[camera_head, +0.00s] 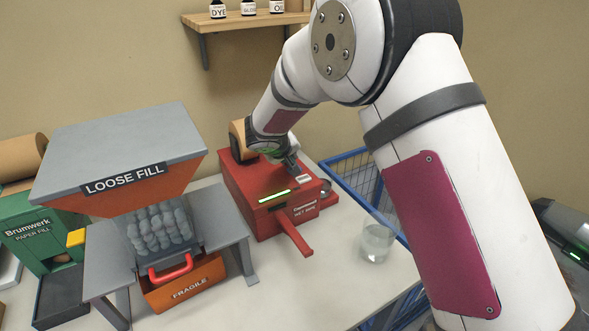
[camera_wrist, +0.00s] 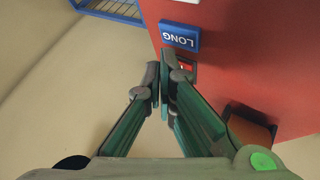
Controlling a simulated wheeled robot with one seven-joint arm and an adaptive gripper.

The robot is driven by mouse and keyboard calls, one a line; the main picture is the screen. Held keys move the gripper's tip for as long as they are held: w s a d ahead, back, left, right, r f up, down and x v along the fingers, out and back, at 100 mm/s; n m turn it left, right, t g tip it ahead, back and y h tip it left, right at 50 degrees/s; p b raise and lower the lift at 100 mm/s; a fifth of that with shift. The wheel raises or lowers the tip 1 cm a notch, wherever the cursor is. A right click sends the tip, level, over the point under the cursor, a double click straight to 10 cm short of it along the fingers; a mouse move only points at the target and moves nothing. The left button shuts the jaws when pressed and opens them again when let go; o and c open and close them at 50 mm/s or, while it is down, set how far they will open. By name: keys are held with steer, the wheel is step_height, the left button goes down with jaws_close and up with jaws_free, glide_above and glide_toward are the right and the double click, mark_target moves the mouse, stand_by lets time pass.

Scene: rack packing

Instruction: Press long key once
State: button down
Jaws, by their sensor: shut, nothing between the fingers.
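The long key is a blue block (camera_wrist: 180,36) at top centre in the wrist view, with white LONG lettering upside down. It is on a red machine (camera_wrist: 250,60), which stands on the table in the head view (camera_head: 245,190). My gripper (camera_wrist: 160,78) is shut and empty. Its fingertips are just below the key in the wrist view; I cannot tell whether they touch it. In the head view, my gripper (camera_head: 293,164) is at the machine's right part, where the key cannot be made out.
A clear cup (camera_head: 376,243) stands right of the machine, by a blue wire basket (camera_head: 350,170). A grey loose-fill dispenser (camera_head: 120,150) on a stand is to the left, above an orange FRAGILE box (camera_head: 190,285). The table's front middle is clear.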

steer(key=shift+f, duration=0.1)
steer(key=shift+f, duration=0.35)
steer(key=shift+f+b, duration=0.4)
steer(key=shift+b, duration=0.1)
stand_by(0.6)
steer(key=shift+r, duration=0.85)
steer(key=shift+r+p, duration=0.55)
steer(key=shift+r, duration=1.95)
